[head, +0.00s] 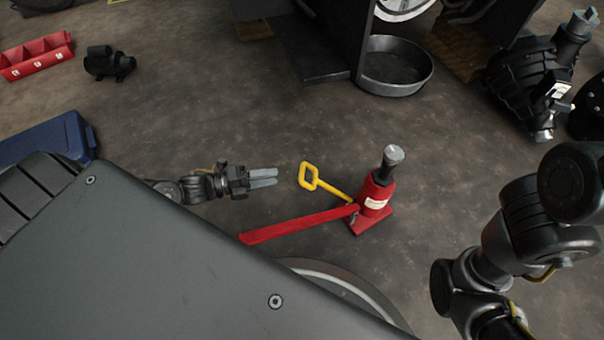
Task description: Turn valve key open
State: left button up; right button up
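The yellow valve key (309,177) has a loop handle at its left end. Its shaft runs down and right to the base of a red bottle jack (376,192), which stands upright on the floor. The key's far end meets the jack low down, and the joint is too small to make out. My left gripper (264,178) is left of the loop, pointing right at it, with a short gap between. Its two grey fingers lie close together with nothing visible between them; how far apart they are is unclear. My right arm shows at the right, its gripper out of frame.
A long red jack handle (300,226) slants left from the jack, just below the key. A round metal pan (395,83) lies behind, by the forklift. A dark mechanical unit (522,82) is at upper right. Open floor lies behind the key.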

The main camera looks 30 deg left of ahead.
aim_at(302, 171)
pick_arm(q)
jog(key=b+x, duration=0.5)
jog(key=x, duration=0.5)
jog(key=shift+f, duration=0.15)
jog(key=shift+c, duration=0.4)
grip_shut()
